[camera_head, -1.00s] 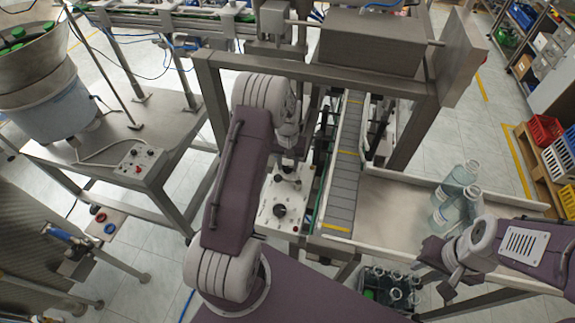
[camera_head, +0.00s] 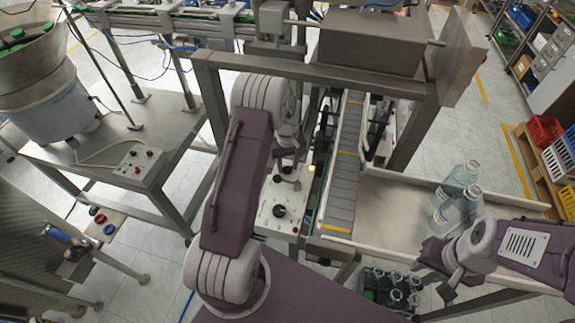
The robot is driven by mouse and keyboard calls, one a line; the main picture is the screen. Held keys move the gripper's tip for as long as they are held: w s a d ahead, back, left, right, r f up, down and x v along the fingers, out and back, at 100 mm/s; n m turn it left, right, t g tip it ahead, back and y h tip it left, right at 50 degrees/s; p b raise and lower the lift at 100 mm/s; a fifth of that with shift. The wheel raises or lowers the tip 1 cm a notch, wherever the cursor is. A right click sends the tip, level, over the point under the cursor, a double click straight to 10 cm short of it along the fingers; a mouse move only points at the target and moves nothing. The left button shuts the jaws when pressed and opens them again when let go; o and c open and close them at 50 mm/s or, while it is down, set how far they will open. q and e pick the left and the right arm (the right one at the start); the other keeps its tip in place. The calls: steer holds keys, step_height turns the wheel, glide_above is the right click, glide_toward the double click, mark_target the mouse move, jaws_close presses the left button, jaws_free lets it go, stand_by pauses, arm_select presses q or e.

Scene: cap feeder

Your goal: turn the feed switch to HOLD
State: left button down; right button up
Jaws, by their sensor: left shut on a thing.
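A white control panel (camera_head: 268,218) with a large black knob (camera_head: 280,211) stands in the middle, left of the grey conveyor. My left gripper (camera_head: 289,172) reaches down over the far part of this panel, beyond the black knob. It is shut on a small control there, taken to be the feed switch, mostly hidden by the gripper and arm. Its setting and any HOLD lettering cannot be read. An amber light shows at the panel's right edge (camera_head: 311,168). My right gripper (camera_head: 436,272) is open and empty, in front of the tray with bottles.
The conveyor (camera_head: 344,180) runs right of the panel. A steel frame (camera_head: 210,100) arches over it. Another control box (camera_head: 138,165) is on the left table.

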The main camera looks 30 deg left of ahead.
mark_target(287, 167)
arm_select(q)
steer(key=shift+w+a+r, duration=0.1)
steer(key=shift+w+r, duration=0.05)
steer(key=shift+w, duration=0.1)
steer(key=c, duration=0.9)
jaws_free()
steer(key=shift+s, duration=0.1)
step_height(287, 167, up, 8)
steer(key=shift+f+b, duration=0.15)
steer(key=shift+b, duration=0.85)
steer(key=shift+r, duration=0.6)
